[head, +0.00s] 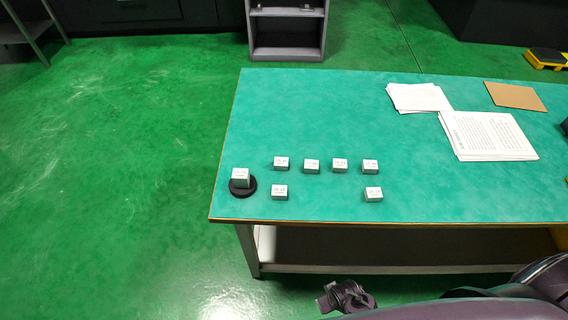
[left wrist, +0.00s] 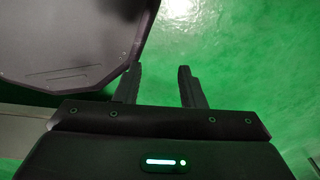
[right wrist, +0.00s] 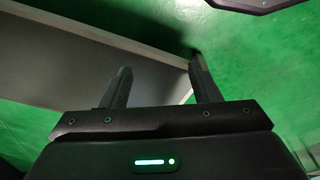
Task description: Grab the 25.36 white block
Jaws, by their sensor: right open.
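Several small white blocks with printed labels stand on the green table. A back row holds a block at left (head: 281,163), two in the middle (head: 312,167) (head: 340,165) and one at right (head: 370,167). Two more stand in front, one left (head: 280,192) and one right (head: 373,194). Another block (head: 240,177) sits on a round black base (head: 243,190) near the table's left corner. The labels are too small to read, so I cannot tell which is 25.36. My left gripper (left wrist: 160,85) and right gripper (right wrist: 162,85) are open and empty, away from the blocks.
The green table (head: 320,120) has a front edge and a lower shelf (head: 400,245). Paper stacks (head: 418,97) (head: 488,135) and a brown sheet (head: 515,96) lie at the right. The table's middle and back left are clear. A grey shelf unit (head: 287,40) stands behind.

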